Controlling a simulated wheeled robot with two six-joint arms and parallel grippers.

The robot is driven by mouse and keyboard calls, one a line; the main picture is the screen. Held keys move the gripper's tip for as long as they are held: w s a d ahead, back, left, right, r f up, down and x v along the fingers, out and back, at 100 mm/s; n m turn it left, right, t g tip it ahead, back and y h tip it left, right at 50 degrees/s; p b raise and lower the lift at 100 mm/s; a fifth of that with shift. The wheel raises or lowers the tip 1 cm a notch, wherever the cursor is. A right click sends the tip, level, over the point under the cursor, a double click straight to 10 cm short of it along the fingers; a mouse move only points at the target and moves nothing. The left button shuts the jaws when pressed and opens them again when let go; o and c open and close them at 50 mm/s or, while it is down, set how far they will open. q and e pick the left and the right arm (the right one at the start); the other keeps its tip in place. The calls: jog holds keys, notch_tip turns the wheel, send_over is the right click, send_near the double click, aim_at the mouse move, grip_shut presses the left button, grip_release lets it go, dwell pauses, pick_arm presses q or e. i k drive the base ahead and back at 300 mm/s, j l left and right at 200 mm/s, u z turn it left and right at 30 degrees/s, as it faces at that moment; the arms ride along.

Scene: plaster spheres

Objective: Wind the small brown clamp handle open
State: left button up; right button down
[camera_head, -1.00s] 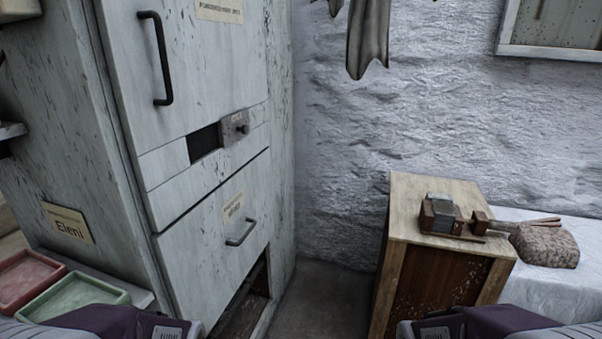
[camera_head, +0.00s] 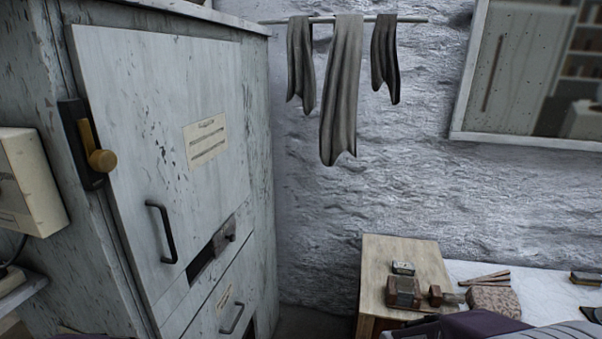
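A small brown clamp (camera_head: 403,292) lies on top of a wooden crate at the lower right, with a small brown handle-like block (camera_head: 435,295) at its right side. A small grey box with a pale top (camera_head: 403,268) sits just behind the clamp. A larger ochre-brown knob (camera_head: 102,160) sits on a black plate at the left edge of the tall cabinet door. Part of my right arm shows at the bottom right, in front of the crate. Neither gripper can be made out.
The wooden crate (camera_head: 379,258) stands beside a white-covered table (camera_head: 548,283) holding a rough stone-like lump (camera_head: 493,302) and thin sticks (camera_head: 483,278). The grey cabinet (camera_head: 130,100) fills the left. Grey cloths (camera_head: 342,90) hang from a rod on the wall.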

aim_at(448, 296)
jog(key=l, duration=1.05)
jog(key=i+l, duration=0.1)
jog(key=l, duration=0.95)
jog(key=i+l+z, duration=0.1)
jog(key=l, duration=1)
jog(key=i+j+z, duration=0.35)
jog(key=j, duration=0.4)
jog(key=i+j+z, duration=0.15)
jog(key=j, duration=0.3)
jog(key=i, duration=0.1)
